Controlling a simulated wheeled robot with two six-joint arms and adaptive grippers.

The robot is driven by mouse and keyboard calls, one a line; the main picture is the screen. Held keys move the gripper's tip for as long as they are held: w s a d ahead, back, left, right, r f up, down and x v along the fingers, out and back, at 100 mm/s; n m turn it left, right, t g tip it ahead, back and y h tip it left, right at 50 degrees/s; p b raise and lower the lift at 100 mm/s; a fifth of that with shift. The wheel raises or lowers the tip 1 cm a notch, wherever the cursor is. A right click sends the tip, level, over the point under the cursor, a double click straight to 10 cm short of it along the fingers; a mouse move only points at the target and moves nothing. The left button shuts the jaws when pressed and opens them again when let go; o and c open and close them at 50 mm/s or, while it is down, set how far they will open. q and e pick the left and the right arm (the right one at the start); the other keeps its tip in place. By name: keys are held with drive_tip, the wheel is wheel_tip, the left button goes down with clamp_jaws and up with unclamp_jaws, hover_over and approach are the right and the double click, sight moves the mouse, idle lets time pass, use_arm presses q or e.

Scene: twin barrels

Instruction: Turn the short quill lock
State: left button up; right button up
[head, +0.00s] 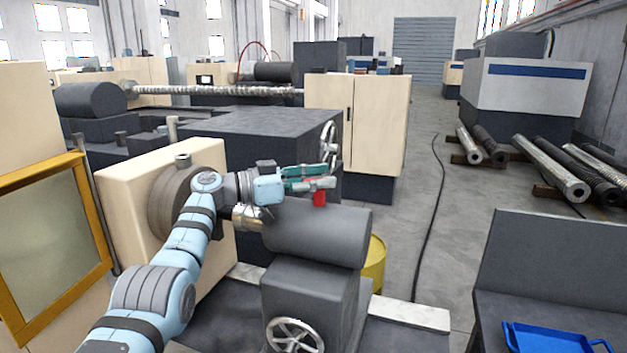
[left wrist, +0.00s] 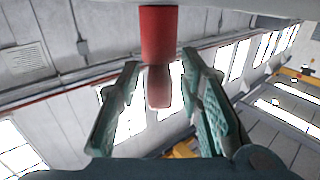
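A red lock handle (head: 319,198) stands up from the top of the dark grey tailstock barrel (head: 315,235). Its lower part is hidden in the head view. In the left wrist view the red handle (left wrist: 160,35) comes down from the top edge, with a darker red end, between the two teal fingers. My left gripper (head: 330,178) is at the handle from the left, its fingers pointing right. In the wrist view its fingers (left wrist: 162,75) are spread, one on each side of the handle, with gaps showing. My right gripper is not in view.
A handwheel (head: 294,336) is on the tailstock's front. A yellow drum (head: 374,262) stands behind the barrel. A blue tray (head: 555,338) lies on a dark bench at the lower right. Bare floor (head: 410,230) with a black cable lies right of the machine.

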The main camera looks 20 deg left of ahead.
use_arm(q)
drive_tip(key=v, duration=1.2)
drive_tip(key=shift+d+f, duration=0.1)
drive_tip(key=shift+d, duration=0.05)
